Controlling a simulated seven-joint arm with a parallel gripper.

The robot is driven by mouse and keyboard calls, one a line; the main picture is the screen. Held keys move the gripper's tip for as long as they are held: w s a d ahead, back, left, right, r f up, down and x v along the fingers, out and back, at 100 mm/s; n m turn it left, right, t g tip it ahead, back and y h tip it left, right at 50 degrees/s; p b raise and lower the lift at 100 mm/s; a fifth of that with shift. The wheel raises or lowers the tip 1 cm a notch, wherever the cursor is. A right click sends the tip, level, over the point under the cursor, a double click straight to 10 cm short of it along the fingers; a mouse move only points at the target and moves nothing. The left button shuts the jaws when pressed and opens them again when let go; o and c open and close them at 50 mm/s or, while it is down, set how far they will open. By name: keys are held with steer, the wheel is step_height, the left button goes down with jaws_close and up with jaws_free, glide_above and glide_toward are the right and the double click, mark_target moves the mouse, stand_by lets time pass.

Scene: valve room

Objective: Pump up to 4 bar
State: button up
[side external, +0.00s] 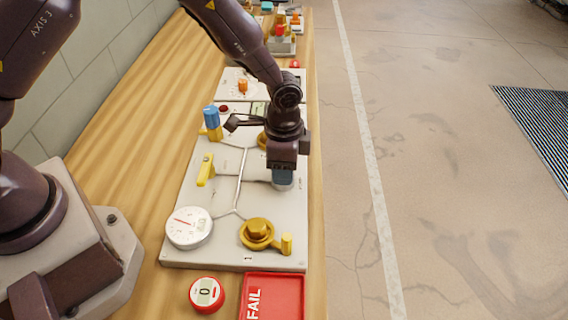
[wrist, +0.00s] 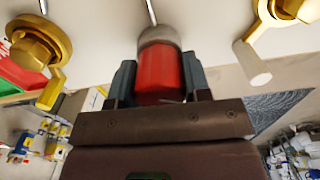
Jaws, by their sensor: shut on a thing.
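My gripper (side external: 283,172) points down over the right side of a pale grey panel (side external: 217,248). In the wrist view, my gripper (wrist: 160,82) is shut on a red cylindrical pump handle (wrist: 160,72), one finger on each side. The handle's far end meets a round grey pump body (wrist: 158,36), which also shows below the fingers in the side view (side external: 283,185). A round white gauge (side external: 189,227) with a red needle sits at the panel's front left. The needle points to the upper left; its value is too small to read.
A brass valve (side external: 257,233) with a yellow handle is at the panel's front right. A yellow lever (side external: 205,168) and a blue-topped part (side external: 211,117) stand on the left. A red counter (side external: 206,294) showing 0 and a red FAIL tray (side external: 272,281) lie in front.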

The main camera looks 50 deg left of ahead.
steer(key=o, duration=0.9)
steer(key=shift+o, duration=0.2)
step_height(320, 180, up, 13)
